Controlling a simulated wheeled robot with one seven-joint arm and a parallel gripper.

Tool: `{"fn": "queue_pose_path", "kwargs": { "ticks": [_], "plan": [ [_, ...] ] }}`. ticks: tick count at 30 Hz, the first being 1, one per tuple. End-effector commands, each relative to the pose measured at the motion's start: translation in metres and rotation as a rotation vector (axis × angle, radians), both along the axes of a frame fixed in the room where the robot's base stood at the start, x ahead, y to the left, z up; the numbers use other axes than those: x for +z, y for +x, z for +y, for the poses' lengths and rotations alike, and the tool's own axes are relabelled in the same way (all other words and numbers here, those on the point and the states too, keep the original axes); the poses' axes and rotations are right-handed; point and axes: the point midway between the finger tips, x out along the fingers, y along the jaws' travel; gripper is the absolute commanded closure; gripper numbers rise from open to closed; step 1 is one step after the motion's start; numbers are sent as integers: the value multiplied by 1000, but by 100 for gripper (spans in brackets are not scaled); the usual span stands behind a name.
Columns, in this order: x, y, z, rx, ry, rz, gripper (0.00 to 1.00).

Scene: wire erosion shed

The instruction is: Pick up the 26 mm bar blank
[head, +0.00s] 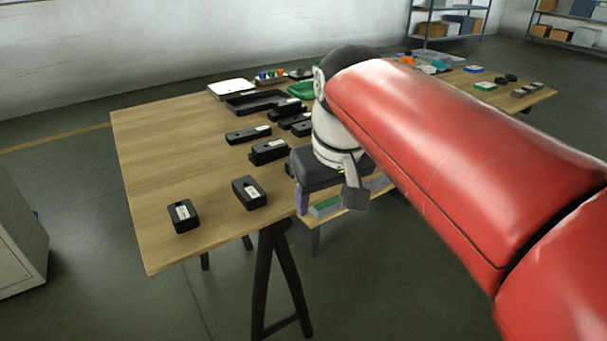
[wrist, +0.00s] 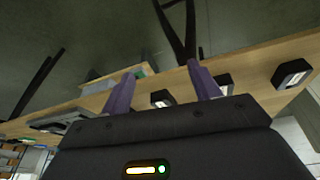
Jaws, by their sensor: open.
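Several dark blocks with white labels lie on the wooden table. The labels are too small to read, so I cannot tell which is the 26 mm bar blank. One block (head: 183,215) is near the front left corner, another (head: 249,193) is to its right near the front edge, and a longer one (head: 268,151) is behind. My gripper (head: 328,203) is just off the table's right front edge, right of these blocks. In the wrist view my gripper (wrist: 160,73) has its purple fingers apart and nothing held; a labelled block (wrist: 160,98) shows beyond, between them.
The wooden table (head: 150,150) has clear room on its left. A black tray (head: 240,105), a white tray (head: 231,88) and more dark blocks crowd its back right. A grey cabinet (head: 18,240) is at far left.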

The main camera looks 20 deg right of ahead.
Motion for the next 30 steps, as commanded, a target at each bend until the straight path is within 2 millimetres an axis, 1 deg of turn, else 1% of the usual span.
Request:
{"fn": "queue_pose_path", "kwargs": {
  "ticks": [1, 5, 8, 9, 12, 15, 18, 22, 30],
  "plan": [
    [4, 10, 0, 10, -4, 17, 38],
    [20, 36, 0, 46, -13, 68, 38],
    [32, 63, 0, 84, -20, 124, 38],
    [36, 75, 0, 103, -24, 149, 38],
    [44, 102, 0, 148, -28, 210, 38],
    [49, 122, 0, 183, -31, 257, 38],
    [51, 133, -1, 206, -30, 286, 38],
    [49, 138, -1, 221, -30, 303, 38],
    [19, 137, 0, 221, -31, 306, 38]
  ]
}}
